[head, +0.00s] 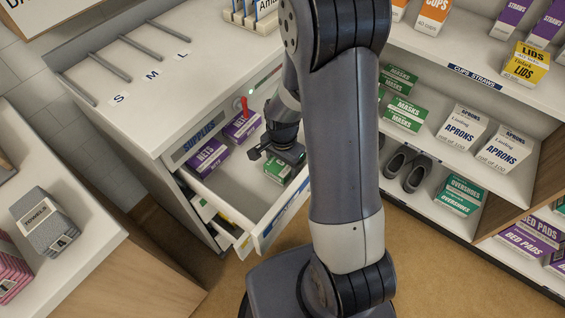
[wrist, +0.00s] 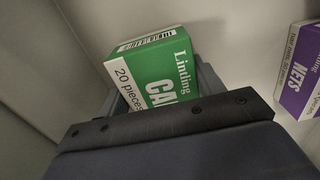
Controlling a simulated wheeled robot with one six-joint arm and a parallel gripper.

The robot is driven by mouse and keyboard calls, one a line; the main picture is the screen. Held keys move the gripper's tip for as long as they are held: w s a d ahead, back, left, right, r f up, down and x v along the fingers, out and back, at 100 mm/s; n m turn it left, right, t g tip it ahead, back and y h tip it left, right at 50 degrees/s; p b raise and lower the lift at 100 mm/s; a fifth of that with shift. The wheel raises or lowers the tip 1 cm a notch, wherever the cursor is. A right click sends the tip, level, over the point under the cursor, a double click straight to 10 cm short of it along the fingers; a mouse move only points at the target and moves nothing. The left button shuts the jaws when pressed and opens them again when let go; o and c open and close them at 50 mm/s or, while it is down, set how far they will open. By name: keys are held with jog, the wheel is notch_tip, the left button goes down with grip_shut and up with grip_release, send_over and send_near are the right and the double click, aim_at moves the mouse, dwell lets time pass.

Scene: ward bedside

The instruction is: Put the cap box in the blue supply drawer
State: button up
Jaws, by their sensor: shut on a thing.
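The cap box is a green and white carton (wrist: 160,68) in the wrist view, with "Linding CA" and "20 pieces" readable. It also shows in the head view as a green box (head: 277,170) just below my gripper. My gripper (head: 268,155) is shut on it, inside the open supply drawer (head: 240,205). In the wrist view the gripper (wrist: 165,100) hides the box's lower part. The drawer has a blue "SUPPLIES" label (head: 199,136) by its opening. I cannot tell whether the box touches the drawer floor.
Purple nets boxes (head: 207,158) lie in the drawer to the left and behind, one in the wrist view (wrist: 299,70). A lower drawer (head: 205,208) is also partly open. Shelves with masks (head: 404,114) and aprons boxes (head: 461,137) stand at right. Drawer floor left of the gripper is free.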

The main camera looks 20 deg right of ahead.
jog(key=o, duration=1)
notch_tip(320, 180, up, 12)
jog(key=p, duration=0.2)
jog(key=shift+r, duration=0.1)
